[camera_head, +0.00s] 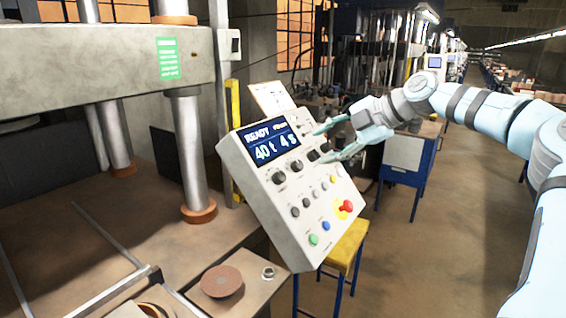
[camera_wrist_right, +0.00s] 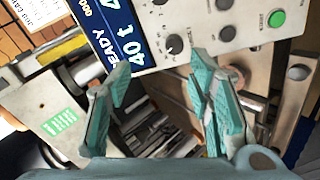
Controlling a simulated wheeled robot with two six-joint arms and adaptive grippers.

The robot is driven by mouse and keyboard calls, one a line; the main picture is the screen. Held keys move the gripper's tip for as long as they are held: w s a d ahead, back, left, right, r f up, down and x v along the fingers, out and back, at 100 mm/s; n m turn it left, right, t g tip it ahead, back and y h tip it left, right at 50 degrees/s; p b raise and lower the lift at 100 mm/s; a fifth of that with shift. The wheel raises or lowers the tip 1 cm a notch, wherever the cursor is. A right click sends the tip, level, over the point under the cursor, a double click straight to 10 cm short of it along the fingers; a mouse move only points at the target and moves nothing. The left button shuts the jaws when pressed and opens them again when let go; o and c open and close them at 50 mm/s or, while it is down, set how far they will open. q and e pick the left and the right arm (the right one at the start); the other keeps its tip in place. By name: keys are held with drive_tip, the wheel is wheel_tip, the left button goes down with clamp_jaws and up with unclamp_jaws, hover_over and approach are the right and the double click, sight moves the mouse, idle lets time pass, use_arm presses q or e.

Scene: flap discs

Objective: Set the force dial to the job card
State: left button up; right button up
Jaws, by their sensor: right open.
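The slanted control panel (camera_head: 258,200) stands in the middle of the head view. Its blue display (camera_head: 268,143) reads READY and 40 t 4 s. A black dial (camera_head: 279,177) sits below the 40 t figure, with more dark knobs to its right; it also shows in the right wrist view (camera_wrist_right: 173,43). The job card (camera_head: 272,98) stands behind the panel's top edge, its writing too small to read. My right gripper (camera_head: 327,143) is open and empty near the panel's upper right; its fingers (camera_wrist_right: 161,70) are apart with no dial between them. My left gripper is out of view.
A red emergency button (camera_head: 346,206), a green button (camera_head: 313,240) and a blue button (camera_head: 326,226) are on the lower panel. The press (camera_head: 120,60) fills the left. A brown disc (camera_head: 221,281) lies on the bench in front. A yellow-topped stool (camera_head: 345,247) stands behind the panel.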

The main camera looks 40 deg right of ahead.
drive_tip(key=a+g, duration=0.1)
drive_tip(key=a, duration=0.2)
drive_tip(key=p, duration=0.1)
approach(281, 176)
drive_tip(key=w+f, duration=0.1)
drive_tip(key=f, duration=0.1)
drive_tip(key=x, duration=0.7)
drive_tip(key=shift+w+a+r, duration=0.3)
drive_tip(key=shift+a, duration=0.05)
drive_tip(key=shift+s+d, duration=0.1)
drive_tip(key=shift+d, duration=0.25)
drive_tip(key=shift+c, duration=0.7)
clamp_jaws()
